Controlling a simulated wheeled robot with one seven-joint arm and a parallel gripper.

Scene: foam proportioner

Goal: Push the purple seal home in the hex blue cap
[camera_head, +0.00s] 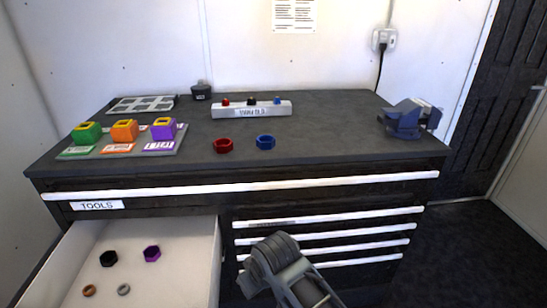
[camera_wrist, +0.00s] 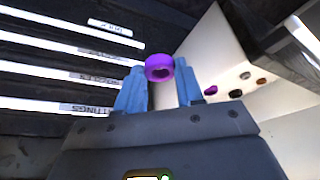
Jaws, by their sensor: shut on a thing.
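My gripper (camera_wrist: 160,72) has its two blue fingers on either side of a purple ring-shaped seal (camera_wrist: 159,68) and is shut on it. The seal's opening faces the wrist camera. In the head view a blue ring-shaped cap (camera_head: 265,142) lies on the bench top, to the right of a red one (camera_head: 223,146). Its outline is too small to tell surely whether it is hex. The gripper is away from the blue cap, low in front of the cabinet. In the head view my arm shows there, but the fingers and the held seal cannot be made out.
An open white drawer (camera_head: 190,285) holds a purple hex part (camera_head: 152,254), a black hex part (camera_head: 109,258), a brown ring and a grey ring. The bench also carries a white block (camera_head: 252,110), a blue-grey vise (camera_head: 408,118) and coloured boxes at left. Bench space around the blue cap is clear.

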